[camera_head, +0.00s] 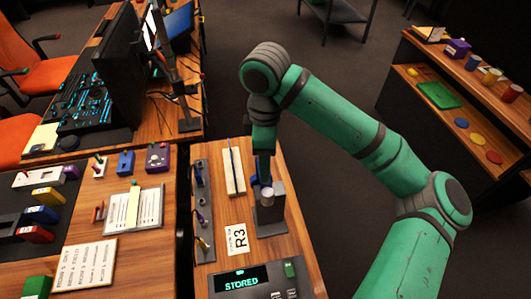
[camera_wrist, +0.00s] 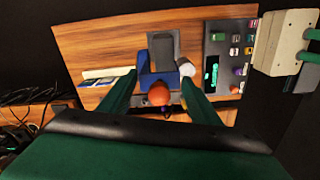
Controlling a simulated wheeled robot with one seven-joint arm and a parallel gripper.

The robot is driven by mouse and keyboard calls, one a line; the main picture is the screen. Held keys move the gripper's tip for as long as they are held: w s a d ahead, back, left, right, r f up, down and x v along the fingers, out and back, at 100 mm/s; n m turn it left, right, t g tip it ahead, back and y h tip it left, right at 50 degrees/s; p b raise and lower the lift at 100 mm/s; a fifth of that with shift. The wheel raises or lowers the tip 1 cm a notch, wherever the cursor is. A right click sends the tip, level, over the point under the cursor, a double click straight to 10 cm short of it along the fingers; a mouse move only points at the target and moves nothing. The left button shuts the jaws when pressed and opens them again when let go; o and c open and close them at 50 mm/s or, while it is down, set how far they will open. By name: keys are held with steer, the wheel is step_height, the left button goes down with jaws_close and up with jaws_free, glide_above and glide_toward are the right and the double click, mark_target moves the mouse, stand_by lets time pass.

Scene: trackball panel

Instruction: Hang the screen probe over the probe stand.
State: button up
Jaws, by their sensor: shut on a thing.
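My gripper (camera_head: 264,172) points down over the right-hand wooden desk, just above the grey probe stand (camera_head: 271,222). In the wrist view my gripper (camera_wrist: 160,82) has its two green fingers on either side of a blue piece with an orange ball, which I take to be the screen probe (camera_wrist: 158,94). A pale round end sits beside it at the right finger. The grey stand (camera_wrist: 162,45) shows right behind the blue piece. In the head view the fingers hide most of the probe; I cannot tell whether it touches the stand.
A pale tray with a dark rod (camera_head: 233,166) and a rack of probes (camera_head: 201,205) lie left of the stand. An R3 card (camera_head: 237,239) and a console reading STORED (camera_head: 243,283) lie in front. Monitors (camera_head: 122,65) stand back left; a shelf (camera_head: 450,90) is at right.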

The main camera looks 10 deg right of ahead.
steer(key=shift+s+f, duration=0.4)
steer(key=shift+s, duration=0.05)
steer(key=shift+f, duration=4.4)
steer(key=o, duration=1.8)
step_height(320, 180, up, 11)
steer(key=shift+f, duration=0.1)
steer(key=shift+d, duration=0.1)
